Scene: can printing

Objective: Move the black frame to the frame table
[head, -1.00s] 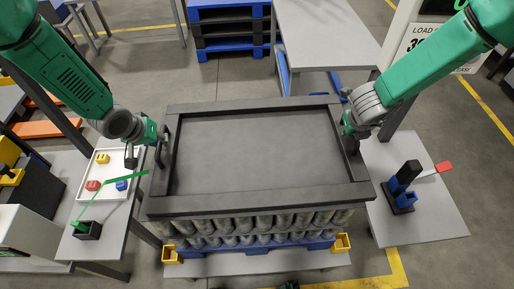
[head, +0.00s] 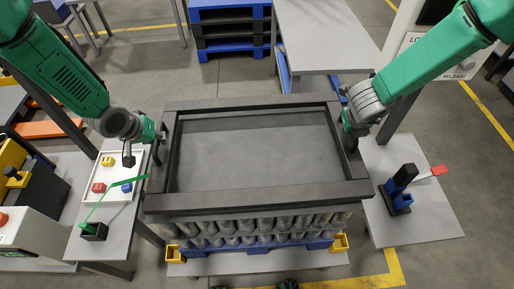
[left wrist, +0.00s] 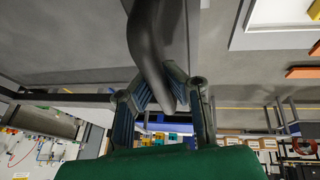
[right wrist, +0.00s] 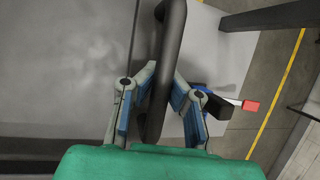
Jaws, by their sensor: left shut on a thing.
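The black frame (head: 262,196) is a large rectangle above the pallet of cans (head: 255,226). It stands a little above the grey sheet (head: 262,155) that shows inside it. My left gripper (head: 160,143) is shut on the frame's left handle, a curved black bar (left wrist: 148,40) in the left wrist view. My right gripper (head: 350,133) has its fingers on both sides of the right handle (right wrist: 168,60) and seems shut on it. A bare grey table (head: 325,35) stands at the back right; I cannot tell whether it is the frame table.
A left side table holds a white tray (head: 100,201) with coloured blocks and a small black box (head: 94,231). A right side table (head: 425,226) holds a blue-and-black item (head: 400,190) with a red-ended strip. Stacked pallets (head: 230,28) stand at the back. Yellow lines mark the floor.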

